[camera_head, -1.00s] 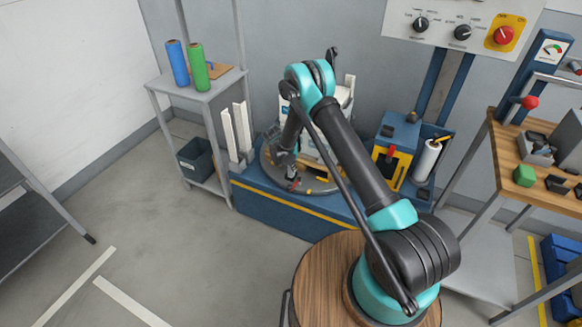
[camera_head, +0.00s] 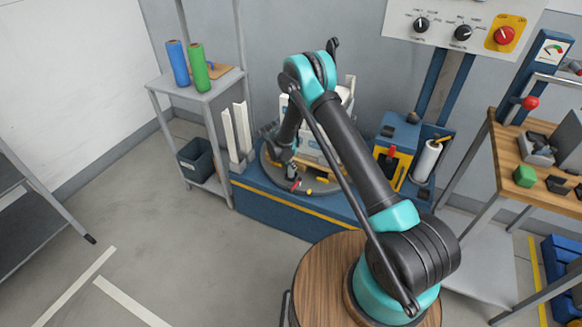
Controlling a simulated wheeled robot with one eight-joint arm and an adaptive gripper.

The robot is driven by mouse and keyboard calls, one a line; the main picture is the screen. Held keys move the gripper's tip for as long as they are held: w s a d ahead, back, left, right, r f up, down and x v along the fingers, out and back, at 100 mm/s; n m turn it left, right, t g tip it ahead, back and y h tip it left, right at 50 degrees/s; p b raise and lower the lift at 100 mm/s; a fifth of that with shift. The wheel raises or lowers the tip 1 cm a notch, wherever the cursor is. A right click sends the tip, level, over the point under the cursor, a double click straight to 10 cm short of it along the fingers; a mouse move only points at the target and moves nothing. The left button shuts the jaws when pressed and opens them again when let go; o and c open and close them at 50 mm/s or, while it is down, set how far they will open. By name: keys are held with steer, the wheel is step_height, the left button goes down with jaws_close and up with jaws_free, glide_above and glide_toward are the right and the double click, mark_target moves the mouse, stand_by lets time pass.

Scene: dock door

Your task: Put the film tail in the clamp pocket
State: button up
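My gripper (camera_head: 283,152) hangs from my bent arm over the left part of the round turntable (camera_head: 268,180), close to the loaded pallet. It is small and dark here, and its fingers cannot be made out. A small red and black part (camera_head: 295,185) sits on the turntable just below it; I cannot tell whether this is the clamp pocket. The film tail cannot be made out. A white film roll (camera_head: 427,160) stands upright in the blue wrapping machine (camera_head: 398,132) at the right. White boxes (camera_head: 312,145) on the turntable are partly hidden behind my arm.
A grey shelf (camera_head: 205,95) at the left holds a blue roll (camera_head: 178,63) and a green roll (camera_head: 199,67). Two white upright posts (camera_head: 236,135) stand left of the turntable. A control panel (camera_head: 460,28) and a wooden workbench (camera_head: 540,190) are at the right.

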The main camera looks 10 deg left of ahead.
steer(key=v, duration=0.9)
steer(key=s+d+r+m+y, duration=0.1)
steer(key=s+d+r+m, duration=0.5)
steer(key=d+r, duration=0.4)
steer(key=s+d+r+m+y, duration=0.1)
steer(key=s+d+r+m, duration=0.5)
steer(key=d+r, duration=0.45)
steer(key=s+d+m, duration=0.5)
steer(key=s+m, duration=0.2)
steer(key=s, duration=0.4)
steer(key=s+d+r+m+y, duration=0.1)
steer(key=s+d+m, duration=0.5)
steer(key=s, duration=0.5)
steer(key=shift+s+d+r+m+t, duration=0.25)
steer(key=shift+s+d+m+t, duration=0.15)
steer(key=shift+m, duration=0.8)
steer(key=shift+w, duration=0.1)
steer(key=shift+c, duration=0.3)
